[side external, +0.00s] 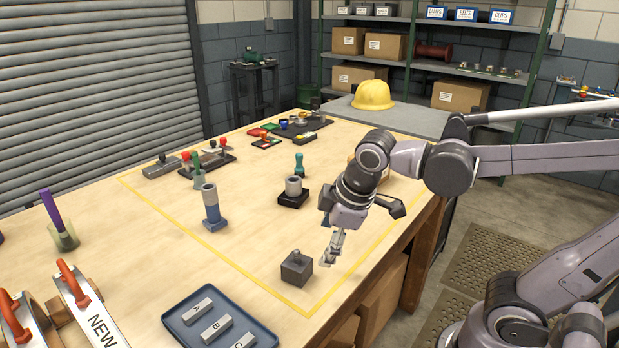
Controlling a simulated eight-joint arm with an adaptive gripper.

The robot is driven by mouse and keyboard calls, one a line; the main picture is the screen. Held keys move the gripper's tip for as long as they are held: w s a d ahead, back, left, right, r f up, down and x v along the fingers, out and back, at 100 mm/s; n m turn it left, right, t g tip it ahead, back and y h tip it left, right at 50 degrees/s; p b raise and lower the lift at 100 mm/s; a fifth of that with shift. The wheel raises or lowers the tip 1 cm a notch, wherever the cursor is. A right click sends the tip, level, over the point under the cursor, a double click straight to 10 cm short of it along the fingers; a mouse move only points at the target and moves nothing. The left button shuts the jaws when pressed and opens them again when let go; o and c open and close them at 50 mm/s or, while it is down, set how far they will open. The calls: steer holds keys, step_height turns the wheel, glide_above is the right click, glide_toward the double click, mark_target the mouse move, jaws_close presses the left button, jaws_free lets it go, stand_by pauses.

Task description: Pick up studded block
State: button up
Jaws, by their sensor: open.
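The studded block (296,268) is a dark grey cube with a small round stud on top. It sits upright on the wooden table inside the yellow outline, near its front corner. My gripper (329,259) is open and empty, pointing down just to the right of the block and a little above its level in the picture. A small gap shows between the fingers and the block. I cannot tell the exact height of the fingertips above the table.
A blue tray (262,331) with lettered grey bars lies in front of the block. A blue-grey cylinder on a base (212,208) and a black base with a pale ring (293,194) stand farther back. The table is clear to the block's left.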

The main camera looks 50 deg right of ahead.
mark_target(301, 260)
steer(key=w+a+n+g+h, duration=0.1)
steer(key=n, duration=0.2)
steer(key=w+a+r+n+g+h, duration=0.1)
steer(key=a+n, duration=0.1)
steer(key=n, duration=0.2)
steer(key=w+a+n+g+h, duration=0.1)
steer(key=a+n, duration=0.1)
steer(key=n, duration=0.1)
steer(key=shift+w+r+n, duration=0.3)
steer(key=f, duration=0.1)
steer(key=f+n, duration=0.1)
steer(key=f, duration=0.1)
steer(key=w+d+f+n, duration=0.1)
steer(key=shift+d+f+g+h, duration=0.1)
steer(key=shift+f+g+h, duration=0.2)
steer(key=shift+f+h, duration=0.1)
steer(key=shift+w+x, duration=0.2)
steer(key=shift+x, duration=1.15)
steer(key=shift+w+x, duration=0.2)
steer(key=shift+x, duration=1.15)
steer(key=shift+d+r, duration=0.1)
steer(key=shift+r, duration=0.05)
jaws_close()
